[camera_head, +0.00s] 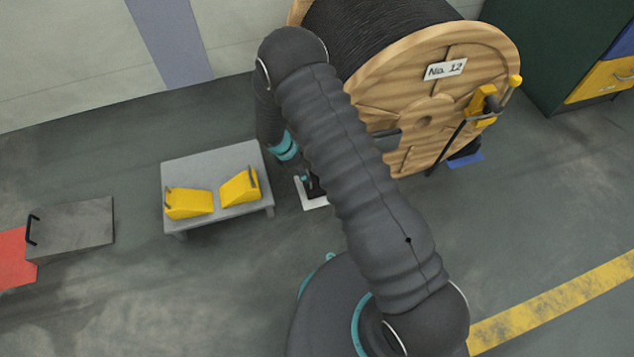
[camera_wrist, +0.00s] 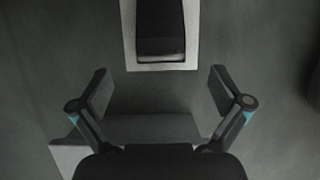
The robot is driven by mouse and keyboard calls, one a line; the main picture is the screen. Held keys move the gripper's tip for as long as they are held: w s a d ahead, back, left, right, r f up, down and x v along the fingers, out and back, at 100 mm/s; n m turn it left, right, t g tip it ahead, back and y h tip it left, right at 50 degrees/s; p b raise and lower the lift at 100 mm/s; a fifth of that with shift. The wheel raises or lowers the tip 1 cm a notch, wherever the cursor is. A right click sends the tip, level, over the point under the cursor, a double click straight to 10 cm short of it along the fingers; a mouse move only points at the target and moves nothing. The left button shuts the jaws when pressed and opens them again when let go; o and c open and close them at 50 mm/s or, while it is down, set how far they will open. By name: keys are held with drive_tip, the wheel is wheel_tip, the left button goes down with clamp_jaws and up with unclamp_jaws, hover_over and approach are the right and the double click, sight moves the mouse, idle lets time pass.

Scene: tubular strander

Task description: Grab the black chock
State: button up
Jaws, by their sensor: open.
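The black chock (camera_wrist: 160,28) lies on a pale square plate (camera_wrist: 191,50) on the floor, at the top of the wrist view. My gripper (camera_wrist: 160,82) is open and empty, its two fingers spread below the chock in that picture. The chock is apart from the fingers, and its upper end is cut off by the frame. In the head view, a corner of the pale plate (camera_head: 315,203) shows beside my arm. My arm covers much of that spot, so the chock and fingertips are hard to make out there.
A low grey table (camera_head: 215,163) left of my gripper bears two yellow chocks (camera_head: 188,203) (camera_head: 240,187). A large wooden reel (camera_head: 435,100) marked No. 12 stands behind my arm. A grey box with a black handle (camera_head: 75,228) is at the far left. Floor in front of the table is clear.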

drive_tip(key=b+x, duration=0.1)
drive_tip(key=x, duration=1)
drive_tip(key=shift+d+f, duration=0.1)
drive_tip(key=shift+f, duration=0.1)
drive_tip(key=c, duration=1.4)
drive_tip(key=shift+w+r, duration=0.1)
